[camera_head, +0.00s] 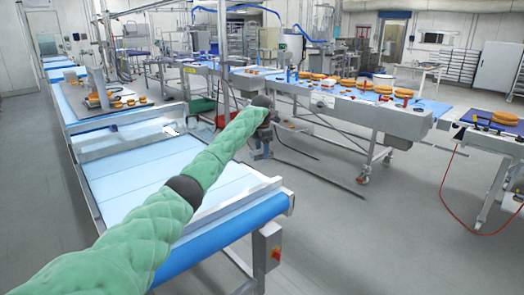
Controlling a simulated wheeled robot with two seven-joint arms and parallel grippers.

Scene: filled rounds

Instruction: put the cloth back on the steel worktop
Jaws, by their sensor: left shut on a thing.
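My left arm, in a green quilted sleeve, reaches from the lower left to the middle of the head view. My left gripper (263,150) is at its far end, small and pointing down, above the grey floor between the conveyors. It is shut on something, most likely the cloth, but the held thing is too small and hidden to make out. A steel table (420,68) stands at the back right, well beyond the gripper; I cannot tell if it is the steel worktop. My right gripper is not in view.
A blue conveyor (135,165) with a steel frame lies under my left arm. Another conveyor (340,97) with orange filled rounds runs along the right behind the gripper. A red hose (443,190) lies on the floor at the right. The floor (380,240) at the front right is clear.

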